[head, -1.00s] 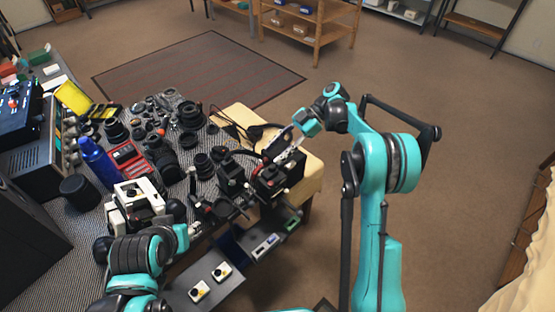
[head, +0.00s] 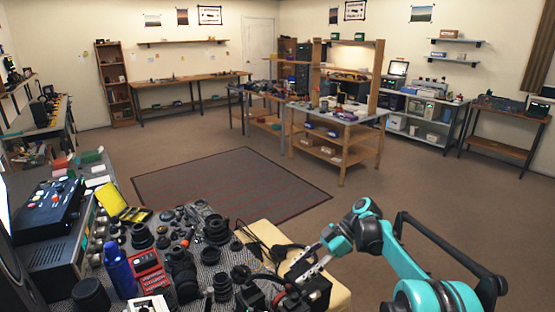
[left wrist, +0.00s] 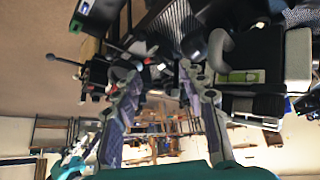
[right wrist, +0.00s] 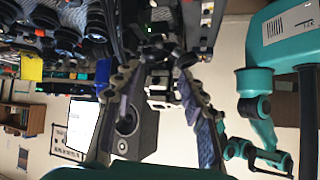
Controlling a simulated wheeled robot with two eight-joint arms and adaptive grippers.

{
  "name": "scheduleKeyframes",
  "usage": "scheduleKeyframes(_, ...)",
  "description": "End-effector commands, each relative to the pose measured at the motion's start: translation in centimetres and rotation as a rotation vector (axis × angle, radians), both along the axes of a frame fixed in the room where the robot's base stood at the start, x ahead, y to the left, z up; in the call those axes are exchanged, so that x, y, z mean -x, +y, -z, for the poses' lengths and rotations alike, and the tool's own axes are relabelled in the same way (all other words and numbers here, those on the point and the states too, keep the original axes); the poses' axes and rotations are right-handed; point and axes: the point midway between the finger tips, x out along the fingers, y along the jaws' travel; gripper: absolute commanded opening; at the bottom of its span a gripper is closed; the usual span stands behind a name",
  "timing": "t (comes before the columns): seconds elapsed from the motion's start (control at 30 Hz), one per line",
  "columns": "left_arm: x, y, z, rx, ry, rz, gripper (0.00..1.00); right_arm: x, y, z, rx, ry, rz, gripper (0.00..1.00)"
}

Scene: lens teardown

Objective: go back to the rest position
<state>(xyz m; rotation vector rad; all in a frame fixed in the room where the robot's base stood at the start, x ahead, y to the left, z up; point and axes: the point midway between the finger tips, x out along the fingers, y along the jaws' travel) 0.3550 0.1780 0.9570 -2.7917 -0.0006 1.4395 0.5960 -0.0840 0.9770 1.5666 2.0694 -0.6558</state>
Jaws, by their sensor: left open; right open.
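My right gripper (head: 308,268) is low in the head view, over the front right corner of the lens table (head: 262,232), beside dark tool parts. In the right wrist view its two fingers (right wrist: 157,78) stand apart with nothing held between them. My left gripper cannot be made out in the head view. In the left wrist view its fingers (left wrist: 158,78) are spread, with no object held between them. Dark equipment shows beyond both pairs of fingertips; contact cannot be told.
The table holds several black lenses (head: 216,230), a blue bottle (head: 119,271), a red case (head: 148,266) and a yellow case (head: 112,203). Open floor with a dark mat (head: 232,186) lies beyond, before wooden shelving (head: 336,158).

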Motion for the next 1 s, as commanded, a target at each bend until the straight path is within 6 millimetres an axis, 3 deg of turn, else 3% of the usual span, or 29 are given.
scheduleKeyframes(0.2,0.0,0.0,0.0,0.000,0.000,0.000,0.42,5.0,0.0,-2.6,0.257,0.130,0.368,0.42)
scheduleKeyframes(0.43,0.0,0.0,0.0,0.000,0.000,0.000,0.42,11.3,-1.9,-3.1,0.447,0.196,0.820,0.42)
scheduleKeyframes(0.8,0.0,0.0,0.0,0.000,0.000,0.000,0.42,21.0,-7.1,-0.2,0.454,0.158,1.515,0.42)
scheduleKeyframes(1.0,0.0,0.0,0.0,0.000,0.000,0.000,0.42,23.5,-9.0,1.5,0.360,0.122,1.727,0.42)
